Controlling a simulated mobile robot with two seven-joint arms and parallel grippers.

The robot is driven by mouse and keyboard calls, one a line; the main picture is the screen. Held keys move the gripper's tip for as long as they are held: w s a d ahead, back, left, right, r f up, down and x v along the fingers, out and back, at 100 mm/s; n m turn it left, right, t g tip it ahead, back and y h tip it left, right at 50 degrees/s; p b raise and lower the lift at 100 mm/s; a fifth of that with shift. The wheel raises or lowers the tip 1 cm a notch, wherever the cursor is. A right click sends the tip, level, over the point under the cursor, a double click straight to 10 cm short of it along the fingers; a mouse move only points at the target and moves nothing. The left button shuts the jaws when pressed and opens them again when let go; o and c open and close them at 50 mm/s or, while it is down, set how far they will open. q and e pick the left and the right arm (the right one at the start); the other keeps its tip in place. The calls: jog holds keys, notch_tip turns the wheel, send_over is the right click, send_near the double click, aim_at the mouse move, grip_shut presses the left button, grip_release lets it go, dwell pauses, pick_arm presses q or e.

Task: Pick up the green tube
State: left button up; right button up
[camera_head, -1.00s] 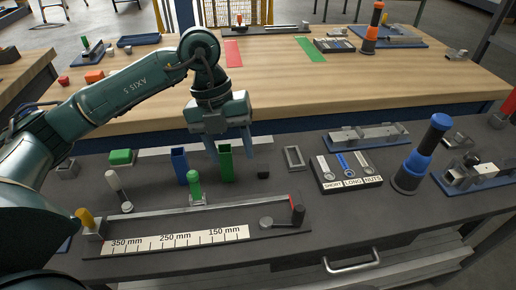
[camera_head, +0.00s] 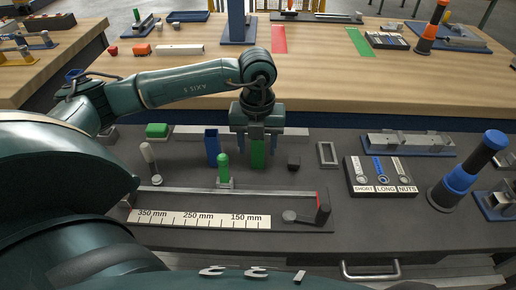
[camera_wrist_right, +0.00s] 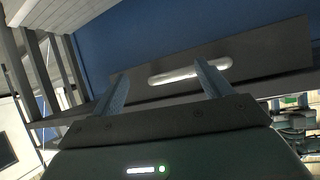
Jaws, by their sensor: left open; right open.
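The green tube (camera_head: 258,155) stands upright on the dark bench, to the right of the blue square tube (camera_head: 212,147). My left gripper (camera_head: 258,148) points down over the green tube, with one finger on each side of it in the picture. Its jaws are open, and it hides the top of the tube. I cannot tell whether the fingers touch the tube. My right gripper (camera_wrist_right: 164,78) is open and empty in the right wrist view, in front of a grey panel with a bright slot.
A green round-topped peg (camera_head: 224,169) stands close in front, left of the tube. A small dark block (camera_head: 294,161) lies to the right. A long ruler fixture (camera_head: 200,219) runs along the front. A labelled tray (camera_head: 381,189) and a blue-black post (camera_head: 468,172) stand farther right.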

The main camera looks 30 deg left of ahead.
pick_arm(q)
jog(key=shift+f, duration=1.4)
jog(key=shift+c, duration=0.4)
jog(key=c, duration=1)
jog(key=shift+w+r, duration=0.1)
